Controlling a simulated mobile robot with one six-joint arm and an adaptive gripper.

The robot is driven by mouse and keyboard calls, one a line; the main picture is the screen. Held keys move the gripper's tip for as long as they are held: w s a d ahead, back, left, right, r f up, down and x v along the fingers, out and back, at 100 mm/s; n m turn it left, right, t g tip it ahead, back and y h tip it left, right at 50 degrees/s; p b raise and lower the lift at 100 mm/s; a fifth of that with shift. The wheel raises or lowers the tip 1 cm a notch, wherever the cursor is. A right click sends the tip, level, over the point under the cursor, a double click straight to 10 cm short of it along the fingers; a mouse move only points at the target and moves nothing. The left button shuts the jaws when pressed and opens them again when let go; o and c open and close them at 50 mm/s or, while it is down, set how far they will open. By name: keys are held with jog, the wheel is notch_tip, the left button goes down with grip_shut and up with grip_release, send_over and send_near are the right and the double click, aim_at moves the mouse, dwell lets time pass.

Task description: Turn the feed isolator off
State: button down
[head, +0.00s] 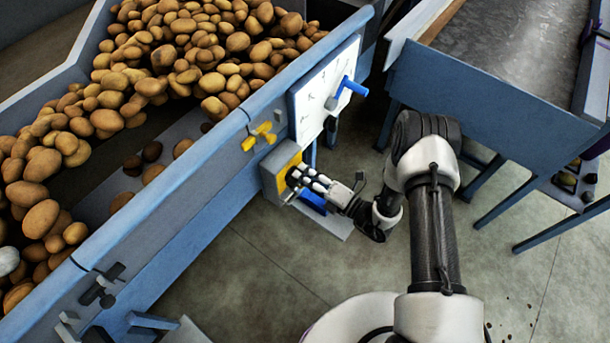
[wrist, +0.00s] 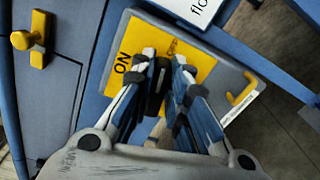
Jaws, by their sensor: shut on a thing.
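The feed isolator is a grey box with a yellow plate (head: 286,162) on the side of the blue potato hopper. In the wrist view its yellow plate (wrist: 199,62) carries the word ON, left of my fingers. My gripper (head: 294,178) reaches it from the right in the head view. In the wrist view my gripper (wrist: 164,62) is shut on the isolator's dark handle (wrist: 155,98), which shows between the two fingers. The fingers hide part of the handle and plate, so its exact setting is hard to tell.
A yellow handle (head: 260,136) sits on the hopper wall left of the isolator. A white panel (head: 325,90) with a blue lever (head: 348,88) is just above. A yellow hook (wrist: 243,87) sticks out at the box's right edge. Floor (head: 270,270) is clear below.

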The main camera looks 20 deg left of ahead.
jog(key=shift+f+m, duration=0.25)
jog(key=shift+m, duration=1.25)
jog(key=c, duration=1.6)
grip_release()
jog(key=shift+o, duration=0.2)
jog(key=shift+d, duration=0.1)
jog(key=v, duration=1.2)
